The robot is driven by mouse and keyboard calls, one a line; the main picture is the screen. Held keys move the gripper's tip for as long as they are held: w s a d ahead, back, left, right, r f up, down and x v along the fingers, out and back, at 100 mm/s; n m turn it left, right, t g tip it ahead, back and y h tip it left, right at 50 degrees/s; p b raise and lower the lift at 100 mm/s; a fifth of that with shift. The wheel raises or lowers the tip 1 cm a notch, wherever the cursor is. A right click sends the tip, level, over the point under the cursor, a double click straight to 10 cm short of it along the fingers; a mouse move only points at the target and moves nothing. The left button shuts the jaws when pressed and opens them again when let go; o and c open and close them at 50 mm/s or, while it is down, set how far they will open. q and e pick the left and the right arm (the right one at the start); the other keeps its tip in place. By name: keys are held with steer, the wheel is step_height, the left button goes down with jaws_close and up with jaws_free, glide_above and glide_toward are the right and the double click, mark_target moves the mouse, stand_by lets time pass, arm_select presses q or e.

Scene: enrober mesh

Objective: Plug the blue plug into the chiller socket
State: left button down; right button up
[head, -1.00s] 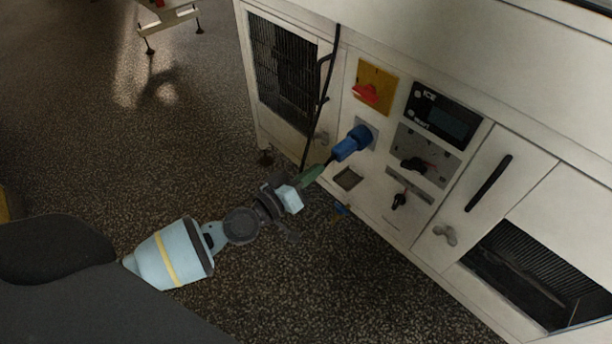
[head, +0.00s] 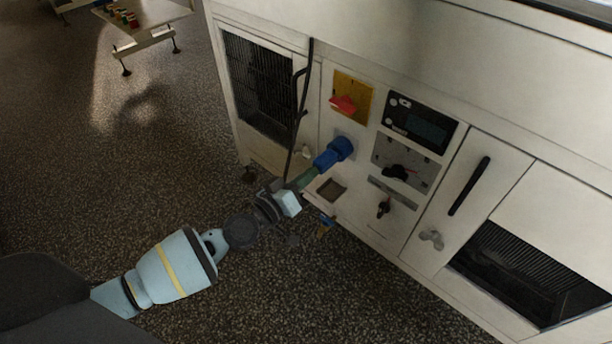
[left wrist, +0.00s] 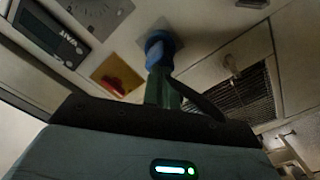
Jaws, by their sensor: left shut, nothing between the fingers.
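The blue plug (head: 326,160) sits in line with the blue chiller socket (head: 343,146) on the cabinet front, and their blue parts meet. I cannot tell how deep the plug is seated. My left gripper (head: 307,178) is shut with nothing between its greenish fingers, which point at the plug's rear end. The fingertips (left wrist: 160,82) overlap the lower part of the plug (left wrist: 156,60) in the left wrist view, so contact is unclear. The socket (left wrist: 157,38) shows above it there. My right gripper is out of view.
The white cabinet carries a red switch on a yellow plate (head: 350,100), a dark display (head: 419,124), a black knob (head: 397,172) and a key-like switch (head: 383,208). A vent grille (head: 258,82) lies left of the cable. The speckled floor (head: 110,200) at left is clear.

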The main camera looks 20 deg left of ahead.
arm_select(q)
steer(key=shift+w+d+r, duration=0.1)
steer(key=shift+w, duration=0.15)
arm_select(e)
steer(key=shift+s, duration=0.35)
arm_select(q)
steer(key=p+v, duration=0.1)
steer(key=v, duration=0.9)
steer(key=shift+s, duration=0.35)
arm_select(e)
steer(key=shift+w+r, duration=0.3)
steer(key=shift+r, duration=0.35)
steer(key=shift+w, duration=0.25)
